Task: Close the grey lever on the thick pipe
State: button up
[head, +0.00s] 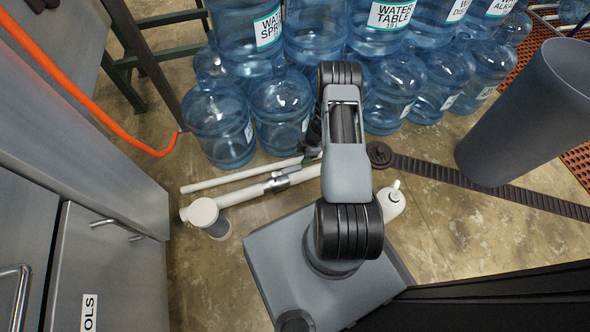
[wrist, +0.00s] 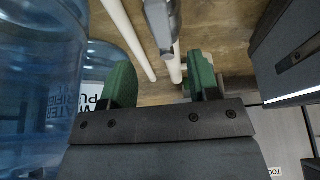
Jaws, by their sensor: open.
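The thick white pipe (head: 245,193) runs low above the floor in the head view, with a metal valve fitting (head: 275,183) on it. The grey lever (head: 291,171) appears as a small piece at the fitting, close to my gripper (head: 311,152), which my arm partly hides. In the wrist view, my gripper (wrist: 159,70) has two green fingers spread apart with nothing between them. The grey metal lever or valve part (wrist: 160,22) shows beyond the fingertips, apart from them. A pipe (wrist: 174,66) passes behind it. The lever's exact angle is hard to tell.
A thinner white pipe (head: 235,178) runs beside the thick one. Large blue water jugs (head: 218,125) stand close behind the pipes and at the left of the wrist view (wrist: 35,80). A grey cabinet (head: 110,265) stands at left. A grey cylinder (head: 530,110) stands at right.

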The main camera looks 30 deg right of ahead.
aim_at(295, 168)
jog(key=b+x, duration=0.3)
jog(key=x, duration=0.6)
jog(key=shift+d, duration=0.1)
grip_shut()
dwell(0.4)
